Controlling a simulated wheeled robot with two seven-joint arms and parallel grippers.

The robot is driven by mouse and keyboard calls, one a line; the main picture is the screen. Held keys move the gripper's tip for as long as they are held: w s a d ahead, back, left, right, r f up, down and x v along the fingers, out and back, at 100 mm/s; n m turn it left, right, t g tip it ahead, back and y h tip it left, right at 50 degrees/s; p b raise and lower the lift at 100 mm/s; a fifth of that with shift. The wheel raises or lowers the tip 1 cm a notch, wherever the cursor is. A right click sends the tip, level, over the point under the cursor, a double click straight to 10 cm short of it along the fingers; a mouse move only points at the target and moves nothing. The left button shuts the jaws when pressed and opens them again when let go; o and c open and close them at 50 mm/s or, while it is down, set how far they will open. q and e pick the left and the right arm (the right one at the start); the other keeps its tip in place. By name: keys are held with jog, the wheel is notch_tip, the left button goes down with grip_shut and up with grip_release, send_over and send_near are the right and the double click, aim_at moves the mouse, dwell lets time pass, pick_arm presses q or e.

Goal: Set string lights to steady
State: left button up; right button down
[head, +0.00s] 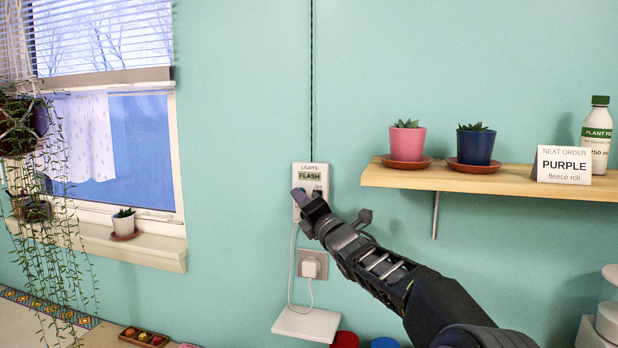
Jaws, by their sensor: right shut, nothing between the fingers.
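A white string-lights controller (310,168) is fixed on the teal wall, labelled "LIGHTS". Its small green display (308,177) reads "FLASH". My right gripper (299,196) is shut and empty, with its tip over the lower part of the controller, where it hides most of the front. I cannot tell whether the tip touches it. A dark cable (312,80) runs up the wall from the top of the controller. My left gripper is not in view.
A wooden shelf (400,182) with two potted succulents, a "PURPLE" card (564,165) and a bottle (597,135) is to the right. Below are a plugged socket (322,257) and a small white ledge (307,324). A window with hanging plants is left.

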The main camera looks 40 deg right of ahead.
jog(key=shift+w+d+r, duration=0.1)
jog(key=shift+d, duration=0.05)
dwell(0.5)
jog(key=shift+s+a+b, duration=0.35)
jog(key=shift+a+b, duration=0.15)
jog(key=shift+b, duration=0.4)
jog(key=s+a+b, duration=0.3)
jog(key=a+b, duration=0.2)
jog(key=b, duration=0.1)
jog(key=shift+s, duration=0.2)
